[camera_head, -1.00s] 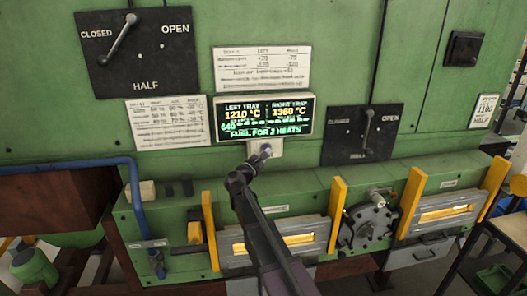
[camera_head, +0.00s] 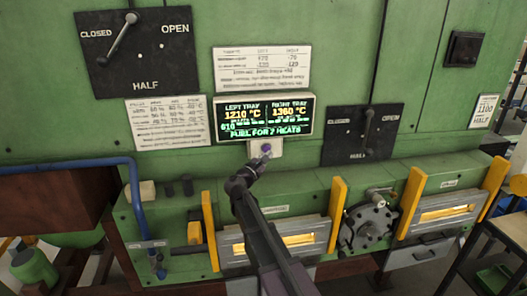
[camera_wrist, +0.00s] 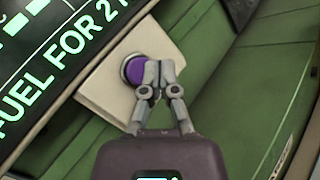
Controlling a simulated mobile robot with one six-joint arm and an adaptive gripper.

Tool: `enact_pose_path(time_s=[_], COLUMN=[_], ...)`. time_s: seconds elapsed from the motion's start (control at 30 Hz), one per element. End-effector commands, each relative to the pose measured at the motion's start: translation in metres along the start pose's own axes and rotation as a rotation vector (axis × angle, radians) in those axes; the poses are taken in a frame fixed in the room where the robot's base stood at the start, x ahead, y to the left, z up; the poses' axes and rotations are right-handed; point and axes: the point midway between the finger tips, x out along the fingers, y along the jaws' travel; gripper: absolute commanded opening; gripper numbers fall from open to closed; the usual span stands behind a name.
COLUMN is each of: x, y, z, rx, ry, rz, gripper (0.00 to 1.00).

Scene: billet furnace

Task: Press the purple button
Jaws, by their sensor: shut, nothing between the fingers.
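The purple button (camera_head: 266,148) sits on a small cream box (camera_head: 256,151) just under the display on the green furnace front. In the wrist view the purple button (camera_wrist: 131,70) shows on the cream plate (camera_wrist: 100,82), partly covered by my fingers. My gripper (camera_head: 258,161) is shut and empty, its tip right at the button's lower edge. In the wrist view my gripper (camera_wrist: 158,68) has its fingertips together, overlapping the button's right side. Whether the tips touch the button I cannot tell.
The display (camera_head: 265,117) reads left tray 1210 °C, right tray 1360 °C. A left lever panel (camera_head: 150,65) and a right lever panel (camera_head: 345,148) flank it. Below are two glowing tray slots with yellow guides (camera_head: 338,205) and a round dark hub (camera_head: 368,222). A blue pipe (camera_head: 135,190) runs at left.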

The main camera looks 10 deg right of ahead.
Motion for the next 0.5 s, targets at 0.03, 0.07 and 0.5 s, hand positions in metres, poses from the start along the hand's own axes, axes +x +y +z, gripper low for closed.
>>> enact_pose_path(time_s=[0.03,0.07,0.5], x=[-0.004,-0.005,-0.026], y=[-0.003,-0.004,-0.019], z=[0.003,0.004,0.019], rx=[0.0,0.0,0.0], ry=[0.0,0.0,0.0], rz=[0.0,0.0,0.0], gripper=[0.0,0.0,0.0])
